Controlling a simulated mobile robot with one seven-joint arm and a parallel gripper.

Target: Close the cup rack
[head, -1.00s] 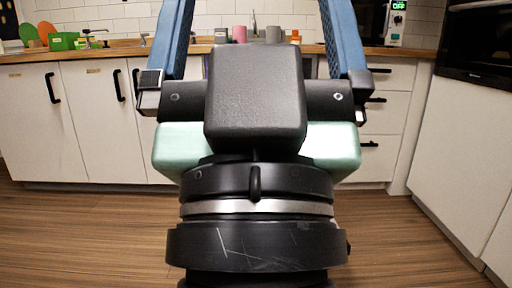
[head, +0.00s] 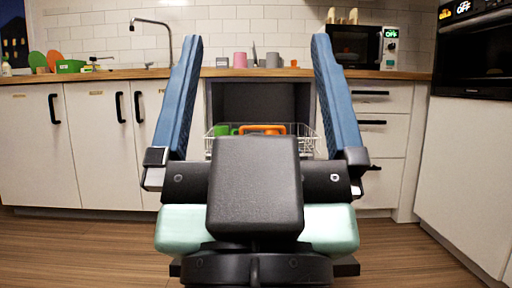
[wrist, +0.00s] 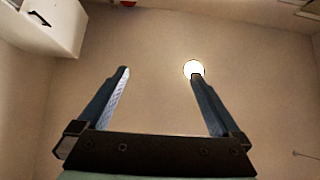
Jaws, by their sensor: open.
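The cup rack is a pale wire rack (head: 312,143), pulled out at least partly from a dark open bay (head: 262,105) under the counter. A green item (head: 222,130) and an orange item (head: 262,129) sit in it. My gripper (head: 257,39) stands upright in front of the bay in the head view, its two blue fingers wide apart with nothing between them. Its body hides the lower part of the rack. In the wrist view my gripper (wrist: 160,73) points up at the ceiling, also empty; the rack is not in that view.
White cabinets (head: 95,145) stand left of the bay, and drawers (head: 372,135) stand right of it. A wooden counter (head: 130,73) runs above with cups, a faucet and a microwave (head: 353,45). A black oven (head: 475,55) is at right. Wood floor lies in front.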

